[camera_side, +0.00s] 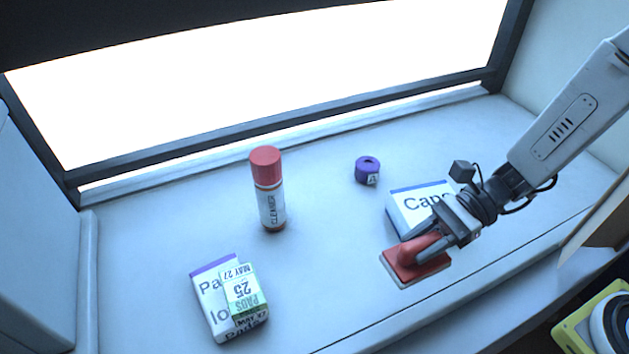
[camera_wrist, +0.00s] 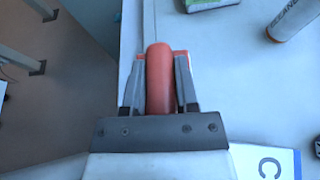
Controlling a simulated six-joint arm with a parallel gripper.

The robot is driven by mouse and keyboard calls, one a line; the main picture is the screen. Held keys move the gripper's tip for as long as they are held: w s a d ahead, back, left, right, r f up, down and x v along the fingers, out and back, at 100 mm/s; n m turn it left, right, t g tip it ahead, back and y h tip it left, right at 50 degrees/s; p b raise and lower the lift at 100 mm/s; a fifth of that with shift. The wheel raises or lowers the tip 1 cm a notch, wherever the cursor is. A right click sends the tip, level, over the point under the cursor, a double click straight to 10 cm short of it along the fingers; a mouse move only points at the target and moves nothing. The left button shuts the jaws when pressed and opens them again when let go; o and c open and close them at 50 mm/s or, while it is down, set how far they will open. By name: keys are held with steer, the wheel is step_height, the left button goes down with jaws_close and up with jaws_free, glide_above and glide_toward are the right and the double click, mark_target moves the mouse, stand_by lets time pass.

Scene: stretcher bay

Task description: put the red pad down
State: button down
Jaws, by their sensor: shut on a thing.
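The red pad (camera_side: 416,267) has a red body with a raised handle and a pale underside. It is at the right front of the white counter, near its front edge, in the side view. My gripper (camera_side: 428,243) is shut on its handle from above. The wrist view shows the red handle (camera_wrist: 160,78) between the two fingers, hiding most of the pad's body. The pad looks level and at or very close to the counter; I cannot tell whether it touches.
A box marked "Caps" (camera_side: 408,207) stands just behind the pad. A purple roll (camera_side: 367,170) and a red-capped cleaner bottle (camera_side: 270,205) stand further back and left. The middle counter is clear.

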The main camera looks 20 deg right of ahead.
steer(key=shift+w+a+f, duration=0.85)
steer(key=shift+w+f, duration=0.55)
steer(key=shift+w, duration=0.3)
steer(key=shift+w+a+f, duration=0.85)
steer(key=shift+w+f, duration=0.55)
steer(key=shift+w, duration=0.3)
steer(key=shift+w+a+f, duration=0.85)
steer(key=shift+w+f, duration=0.55)
steer(key=shift+w, duration=0.3)
steer(key=shift+w+a+f, duration=0.15)
steer(key=shift+w+f, duration=0.1)
steer(key=shift+f, duration=1.6)
steer(key=shift+f, duration=0.15)
steer(key=shift+c, duration=1.8)
jaws_free()
